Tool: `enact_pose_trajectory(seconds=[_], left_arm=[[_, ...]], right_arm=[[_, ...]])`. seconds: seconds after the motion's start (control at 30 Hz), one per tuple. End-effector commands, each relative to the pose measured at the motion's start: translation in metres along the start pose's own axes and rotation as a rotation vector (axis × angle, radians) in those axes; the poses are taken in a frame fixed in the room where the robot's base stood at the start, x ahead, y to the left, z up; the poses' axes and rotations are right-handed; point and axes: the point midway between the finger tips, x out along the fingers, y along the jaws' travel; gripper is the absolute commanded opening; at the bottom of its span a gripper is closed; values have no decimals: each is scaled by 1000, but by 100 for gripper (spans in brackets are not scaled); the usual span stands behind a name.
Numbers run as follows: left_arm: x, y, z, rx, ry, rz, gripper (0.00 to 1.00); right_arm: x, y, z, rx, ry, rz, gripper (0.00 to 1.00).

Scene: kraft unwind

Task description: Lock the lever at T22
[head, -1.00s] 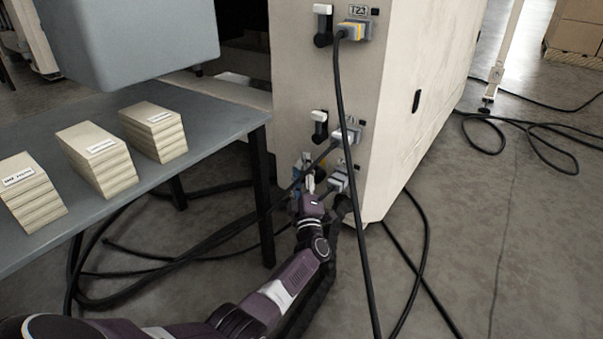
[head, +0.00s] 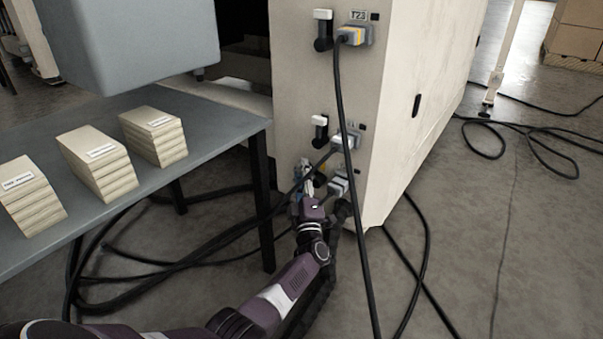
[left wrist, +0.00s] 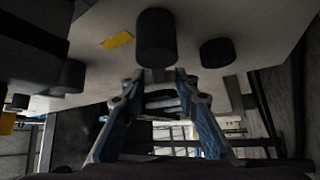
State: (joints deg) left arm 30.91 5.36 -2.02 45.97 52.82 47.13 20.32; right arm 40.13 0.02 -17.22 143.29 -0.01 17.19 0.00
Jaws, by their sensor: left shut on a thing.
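The pale cabinet (head: 290,75) carries levers and plugged cables in rows on its front. The top row's label (head: 358,15) reads T23; its lever (head: 322,28) has a white handle at the top. The middle lever (head: 319,128) also has its white handle up; its label is too small to read. My left gripper (head: 306,188) is at the lowest row, left of a grey plug (head: 338,187), and hides the lever there. In the left wrist view its fingers (left wrist: 160,85) are closed in at the lower end of a dark handle (left wrist: 156,38). My right gripper is out of view.
A grey table (head: 215,125) with several paper stacks (head: 97,163) stands left of the cabinet. A black cable (head: 347,150) hangs in front of the cabinet. More cables (head: 190,258) lie on the floor.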

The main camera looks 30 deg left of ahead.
Motion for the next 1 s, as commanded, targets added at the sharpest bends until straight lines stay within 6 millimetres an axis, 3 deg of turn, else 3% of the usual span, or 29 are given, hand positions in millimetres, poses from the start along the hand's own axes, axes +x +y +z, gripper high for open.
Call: enact_pose_trajectory(seconds=[0.43, 1.0], left_arm=[[-3, 9, 3, 171, -2, 168, 0], [-7, 28, 8, 407, -5, 404, 0]], right_arm=[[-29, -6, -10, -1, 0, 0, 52], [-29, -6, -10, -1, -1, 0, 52]])
